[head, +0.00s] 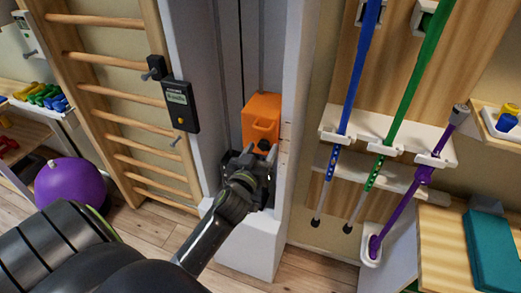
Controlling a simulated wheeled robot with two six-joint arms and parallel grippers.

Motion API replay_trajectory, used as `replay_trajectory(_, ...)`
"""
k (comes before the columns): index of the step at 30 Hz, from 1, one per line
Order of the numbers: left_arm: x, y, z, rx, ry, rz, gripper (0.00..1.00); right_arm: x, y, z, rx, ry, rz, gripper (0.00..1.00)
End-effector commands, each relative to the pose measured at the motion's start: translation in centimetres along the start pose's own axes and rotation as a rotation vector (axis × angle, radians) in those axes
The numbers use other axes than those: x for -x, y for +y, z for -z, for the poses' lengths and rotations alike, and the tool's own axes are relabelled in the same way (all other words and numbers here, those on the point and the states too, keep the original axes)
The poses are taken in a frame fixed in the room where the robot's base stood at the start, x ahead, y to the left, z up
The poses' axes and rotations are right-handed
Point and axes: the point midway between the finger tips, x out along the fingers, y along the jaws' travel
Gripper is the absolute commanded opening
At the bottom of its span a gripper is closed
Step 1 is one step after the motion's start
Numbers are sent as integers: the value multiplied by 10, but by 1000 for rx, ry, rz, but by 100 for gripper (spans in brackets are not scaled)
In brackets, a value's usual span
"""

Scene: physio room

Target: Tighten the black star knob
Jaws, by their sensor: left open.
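A small black knob (264,145) shows on the lower front of an orange box-shaped housing (261,115), in the middle of the head view. It is small and dark, so its star shape cannot be made out. My left gripper (258,165) is just below and in front of the knob, with its jaws open and pointing up toward the housing. I cannot tell whether a finger touches the knob. The gripper hides the part below the housing. My right gripper is not in view.
White uprights (295,130) flank the housing closely. Left are wooden wall bars (110,100) with a dark display device (181,106) and a purple ball (70,183). Right, a rack (385,130) holds blue, green and purple sticks. A teal block (493,250) lies on a wooden top.

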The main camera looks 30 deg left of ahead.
Motion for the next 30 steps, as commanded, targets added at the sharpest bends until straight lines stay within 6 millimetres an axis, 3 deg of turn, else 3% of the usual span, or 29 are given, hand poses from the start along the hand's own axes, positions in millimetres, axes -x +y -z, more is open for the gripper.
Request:
replay_trajectory(7, 0, 0, 0, -1, 0, 0, 53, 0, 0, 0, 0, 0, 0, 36)
replay_trajectory(17, 0, 0, 0, -1, 0, 0, 10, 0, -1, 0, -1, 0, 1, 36)
replay_trajectory(30, 0, 0, 0, -101, -1, 0, 10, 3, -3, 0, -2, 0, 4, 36)
